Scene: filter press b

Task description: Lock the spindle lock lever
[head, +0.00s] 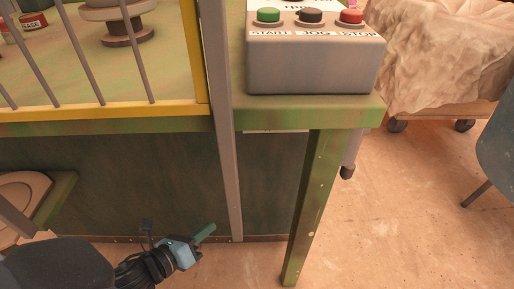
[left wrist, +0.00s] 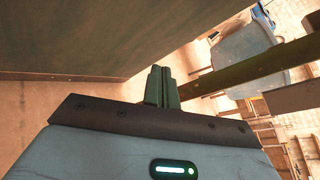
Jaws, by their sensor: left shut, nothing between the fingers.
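My left gripper (head: 205,232) is low in the head view, in front of the dark green lower panel of the machine and left of the green leg. Its fingers are together and empty. In the left wrist view the two green fingertips (left wrist: 163,84) are side by side with nothing between them. I cannot pick out a spindle lock lever in either view. A round grey spindle-like part (head: 118,22) stands behind the yellow-framed guard at the upper left of the head view. My right gripper is not in view.
A grey control box (head: 312,66) with green, black and red knobs sits on a green ledge above the green leg (head: 315,200). A yellow-edged barred guard (head: 110,112) is at left. A cloth-covered cart (head: 440,50) and a chair (head: 500,130) stand right; floor between is clear.

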